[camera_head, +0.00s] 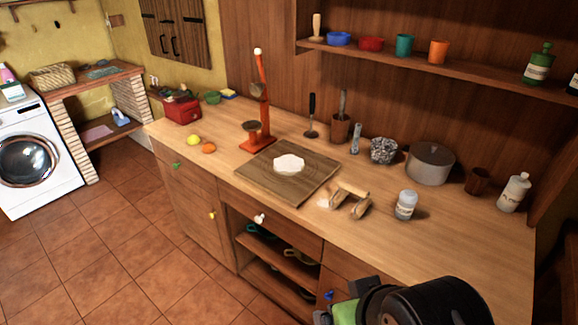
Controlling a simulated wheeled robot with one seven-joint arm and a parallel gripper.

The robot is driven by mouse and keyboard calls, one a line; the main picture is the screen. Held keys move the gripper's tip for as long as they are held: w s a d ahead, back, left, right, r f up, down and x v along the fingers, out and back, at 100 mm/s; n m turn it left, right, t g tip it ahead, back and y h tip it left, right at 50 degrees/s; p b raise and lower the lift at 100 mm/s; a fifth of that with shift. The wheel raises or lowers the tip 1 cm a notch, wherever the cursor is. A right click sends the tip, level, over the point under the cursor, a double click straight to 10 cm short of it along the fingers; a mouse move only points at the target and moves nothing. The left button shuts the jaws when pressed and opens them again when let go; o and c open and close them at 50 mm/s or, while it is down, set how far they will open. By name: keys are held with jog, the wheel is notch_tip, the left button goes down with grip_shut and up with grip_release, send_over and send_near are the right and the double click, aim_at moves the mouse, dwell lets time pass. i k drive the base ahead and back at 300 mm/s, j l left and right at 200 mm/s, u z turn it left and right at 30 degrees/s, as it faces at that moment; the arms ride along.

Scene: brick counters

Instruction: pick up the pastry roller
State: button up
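A short light-wood cylinder (354,188), which looks like the pastry roller, lies on the counter right of the wooden board. It rests at the upper end of two light wooden pieces (342,200); I cannot tell whether these are its handle or a separate stand. A dark rounded part of my arm fills the bottom right. Green and blue parts at its left end may belong to my gripper (342,311). It is in front of the counter, apart from the roller. Its fingers are not clear, and I see nothing held.
The board (268,187) carries white dough (289,163). A pale jar (406,205) stands close right of the roller. The right front counter is clear.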

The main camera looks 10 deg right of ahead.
aim_at(356, 190)
jog(key=i+j, duration=0.4)
jog(key=i, duration=0.15)
jog(key=i+j+z, duration=0.1)
jog(key=i+j, duration=0.3)
jog(key=i, duration=0.1)
